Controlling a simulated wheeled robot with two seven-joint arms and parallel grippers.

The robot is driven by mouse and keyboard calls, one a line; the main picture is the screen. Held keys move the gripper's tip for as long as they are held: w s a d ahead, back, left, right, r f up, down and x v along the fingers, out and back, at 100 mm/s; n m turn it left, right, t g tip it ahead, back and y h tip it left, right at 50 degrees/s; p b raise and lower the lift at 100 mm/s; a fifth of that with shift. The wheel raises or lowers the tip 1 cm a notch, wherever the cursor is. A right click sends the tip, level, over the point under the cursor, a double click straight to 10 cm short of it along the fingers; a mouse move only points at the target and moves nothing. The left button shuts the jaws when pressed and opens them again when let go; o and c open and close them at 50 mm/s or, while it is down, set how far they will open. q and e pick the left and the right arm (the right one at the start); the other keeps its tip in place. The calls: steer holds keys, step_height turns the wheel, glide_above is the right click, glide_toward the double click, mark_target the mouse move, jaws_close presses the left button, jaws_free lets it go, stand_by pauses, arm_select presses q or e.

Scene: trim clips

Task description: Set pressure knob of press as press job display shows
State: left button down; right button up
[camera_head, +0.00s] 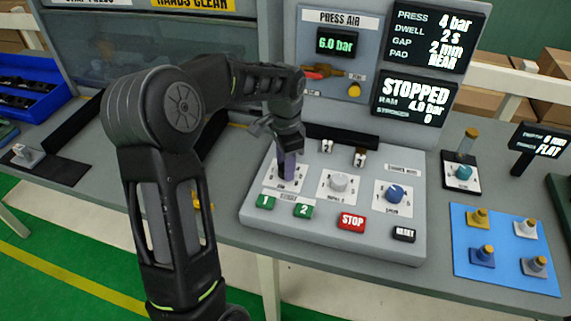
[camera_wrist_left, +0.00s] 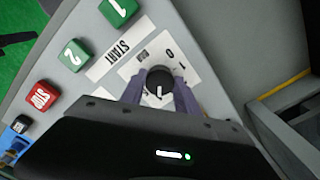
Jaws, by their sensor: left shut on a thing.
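The press control panel (camera_head: 330,235) carries a row of knobs. My left gripper (camera_head: 287,172) reaches down over the leftmost knob, hiding it in the head view. The left wrist view shows this black knob (camera_wrist_left: 159,82) between my purple fingers, which are shut on it; its plate bears a 0 and a 1. A grey knob (camera_head: 338,182) and a blue knob (camera_head: 395,193) are to its right; I cannot tell by label which sets pressure. The press job display (camera_head: 436,35) reads PRESS 4 bar, DWELL 2 s, GAP 2 mm, PAD REAR. My right gripper is out of view.
The lower display (camera_head: 414,103) reads STOPPED, RAM 4.0 bar. The air gauge (camera_head: 337,43) reads 6.0 bar. Green buttons (camera_head: 303,211), a red STOP button (camera_head: 352,222) and a black button (camera_head: 403,235) line the panel's front. A blue mat (camera_head: 508,255) with several pieces lies right.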

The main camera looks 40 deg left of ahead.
arm_select(q)
steer(key=c, duration=0.9)
jaws_free()
step_height(320, 180, up, 8)
steer(key=shift+f+b, duration=0.1)
steer(key=shift+b, duration=0.45)
